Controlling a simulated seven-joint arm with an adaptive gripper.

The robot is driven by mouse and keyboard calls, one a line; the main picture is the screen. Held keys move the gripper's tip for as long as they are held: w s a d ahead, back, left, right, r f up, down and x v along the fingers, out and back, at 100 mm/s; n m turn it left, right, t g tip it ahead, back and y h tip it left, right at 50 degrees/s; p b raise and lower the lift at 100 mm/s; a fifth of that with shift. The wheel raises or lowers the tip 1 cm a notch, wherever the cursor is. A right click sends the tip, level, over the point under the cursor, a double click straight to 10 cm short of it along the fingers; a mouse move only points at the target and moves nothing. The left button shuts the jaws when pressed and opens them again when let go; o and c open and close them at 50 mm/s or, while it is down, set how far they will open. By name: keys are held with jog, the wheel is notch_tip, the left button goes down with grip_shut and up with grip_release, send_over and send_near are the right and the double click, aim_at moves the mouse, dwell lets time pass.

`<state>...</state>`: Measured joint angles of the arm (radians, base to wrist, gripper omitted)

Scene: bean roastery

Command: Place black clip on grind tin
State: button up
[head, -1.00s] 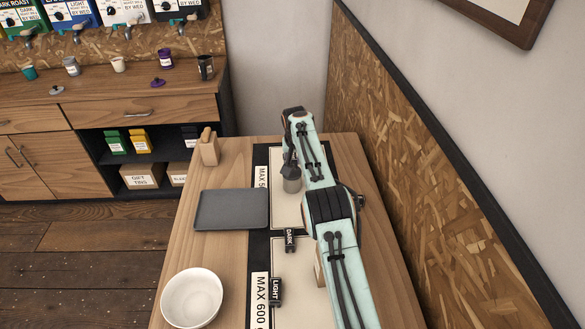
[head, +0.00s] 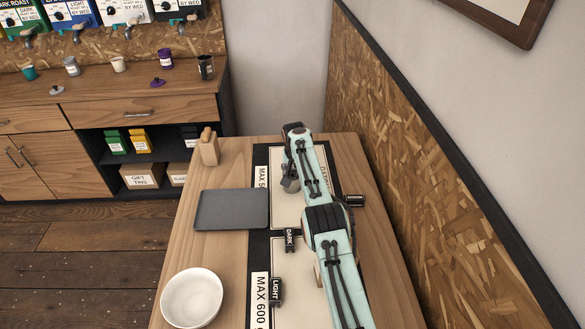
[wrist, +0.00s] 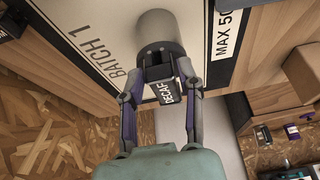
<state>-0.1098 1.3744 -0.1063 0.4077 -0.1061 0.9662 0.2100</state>
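The grind tin is a grey cylinder (wrist: 160,28) standing on the pale mat in the wrist view. In the head view the tin (head: 290,185) is partly hidden by my arm. A black clip with a white DECAF label (wrist: 163,78) is at the near rim of the tin, overlapping its edge. Whether it is fully seated there I cannot tell. My gripper (wrist: 168,75) has its fingers spread wide on both sides of the clip, with gaps seeming to show between. Other black clips lie on the mat edges: DARK (head: 291,238), LIGHT (head: 275,292) and one at the right (head: 355,200).
A grey tray (head: 231,210) and white bowl (head: 192,296) are on the left of the table. A wooden block holder (head: 208,150) stands at the back left. The chipboard wall (head: 470,200) is close on the right.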

jog(key=shift+r, duration=0.1)
jog(key=shift+s+r, duration=0.15)
jog(key=shift+r, duration=0.4)
jog(key=s+d+r+g, duration=0.1)
jog(key=s+d+r, duration=0.1)
jog(key=s+r, duration=1.35)
jog(key=s+g, duration=0.1)
jog(key=s, duration=1)
jog(key=s+d+g, duration=0.1)
jog(key=s, duration=1.1)
jog(key=s+d+n+g, duration=0.1)
jog(key=s, duration=1.1)
jog(key=shift+f+g+y, duration=0.3)
jog(key=shift+y, duration=0.1)
